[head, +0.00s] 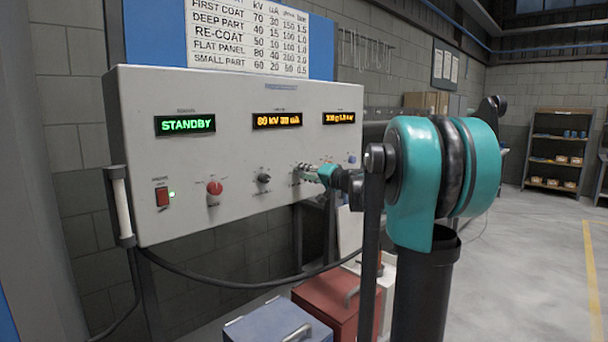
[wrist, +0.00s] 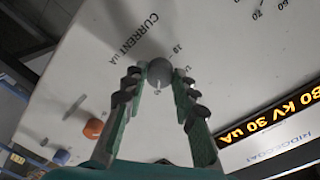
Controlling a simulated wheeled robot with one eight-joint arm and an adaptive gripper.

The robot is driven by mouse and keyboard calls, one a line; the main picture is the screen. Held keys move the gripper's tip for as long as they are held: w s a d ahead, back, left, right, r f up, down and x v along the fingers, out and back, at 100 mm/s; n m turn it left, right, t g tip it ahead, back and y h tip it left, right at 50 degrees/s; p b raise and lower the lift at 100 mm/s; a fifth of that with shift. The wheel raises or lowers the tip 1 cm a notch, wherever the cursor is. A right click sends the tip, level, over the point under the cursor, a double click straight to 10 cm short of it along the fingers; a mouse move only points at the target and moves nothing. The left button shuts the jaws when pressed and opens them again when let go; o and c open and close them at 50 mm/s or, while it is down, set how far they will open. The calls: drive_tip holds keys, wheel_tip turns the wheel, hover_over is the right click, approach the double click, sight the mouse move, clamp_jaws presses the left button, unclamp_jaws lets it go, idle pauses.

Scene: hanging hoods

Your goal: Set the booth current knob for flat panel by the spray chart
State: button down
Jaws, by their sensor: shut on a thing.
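My gripper (head: 312,173) is at the front of the grey control panel (head: 230,95). In the wrist view my gripper (wrist: 159,82) has its fingers on either side of the round grey current knob (wrist: 159,70), shut on it. "CURRENT uA" is printed beside the knob. In the head view my gripper mostly hides the knob. The middle orange display (head: 277,120) reads 80 kV 30 uA; it also shows in the wrist view (wrist: 270,117). The spray chart (head: 245,35) above has a FLAT PANEL row; its small figures are hard to read surely.
The panel also has a green STANDBY display (head: 185,125), a red switch (head: 162,196), a red knob (head: 215,188), a black knob (head: 264,178) and a right orange display (head: 342,118). Red (head: 335,302) and blue (head: 275,325) boxes stand below. Open floor lies right.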

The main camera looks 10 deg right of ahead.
drive_tip(key=m, duration=1)
drive_tip(key=shift+g, duration=0.3)
drive_tip(key=shift+m+y, duration=0.3)
drive_tip(key=shift+m, duration=0.1)
drive_tip(key=c, duration=1.2)
unclamp_jaws()
drive_tip(key=v, duration=1.2)
drive_tip(key=shift+d, duration=0.1)
